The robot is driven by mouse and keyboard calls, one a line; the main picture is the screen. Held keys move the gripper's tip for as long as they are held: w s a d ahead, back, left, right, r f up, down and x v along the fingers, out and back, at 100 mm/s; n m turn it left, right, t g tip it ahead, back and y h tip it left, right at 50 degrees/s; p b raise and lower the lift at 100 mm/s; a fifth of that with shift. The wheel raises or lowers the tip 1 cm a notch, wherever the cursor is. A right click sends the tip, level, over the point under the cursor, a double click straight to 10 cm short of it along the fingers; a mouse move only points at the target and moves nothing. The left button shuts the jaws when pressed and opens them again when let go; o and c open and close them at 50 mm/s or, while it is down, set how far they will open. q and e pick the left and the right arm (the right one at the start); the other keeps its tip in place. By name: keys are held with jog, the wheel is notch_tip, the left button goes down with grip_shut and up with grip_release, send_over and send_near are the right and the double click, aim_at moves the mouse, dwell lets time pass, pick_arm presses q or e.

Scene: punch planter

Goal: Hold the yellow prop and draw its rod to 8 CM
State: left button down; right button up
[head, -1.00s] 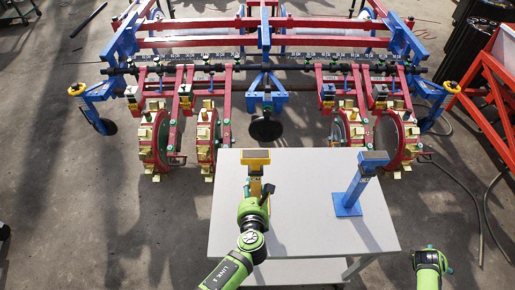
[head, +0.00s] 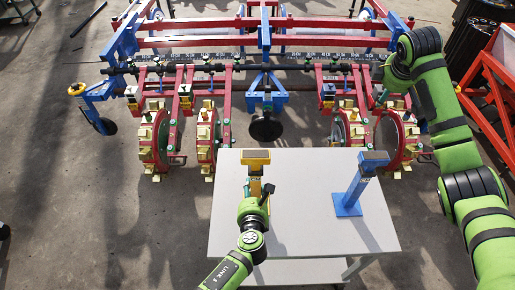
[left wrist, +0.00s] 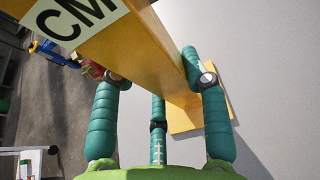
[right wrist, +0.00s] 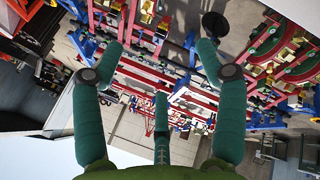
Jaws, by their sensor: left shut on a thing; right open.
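The yellow prop (head: 256,158) stands upright near the back edge of the grey table, with a dark top. My left gripper (head: 256,188) is shut on its post from the front. In the left wrist view, the yellow prop (left wrist: 150,40) shows a "CM" label, with fingers on both sides of the post. I cannot make out its rod. My right gripper (right wrist: 160,48) is open, with nothing between its fingers. In the head view my right arm reaches over the planter's right side, away from the prop, and its fingers are hard to make out.
A blue prop (head: 350,190) stands on the right of the table (head: 300,230). The red and blue planter (head: 200,42) with several wheels lies behind the table. An orange frame (head: 490,110) stands at the far right. The tabletop between the props is clear.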

notch_tip(320, 180, up, 4)
jog(key=a+f+n, duration=0.1)
jog(key=a, duration=0.1)
jog(key=n+g+y, duration=0.6)
jog(key=n+y, duration=0.1)
jog(key=n, duration=0.1)
send_near(257, 151)
jog(key=shift+m, duration=0.3)
jog(key=x, duration=0.9)
jog(key=shift+a+f, duration=0.15)
jog(key=shift+f, duration=0.05)
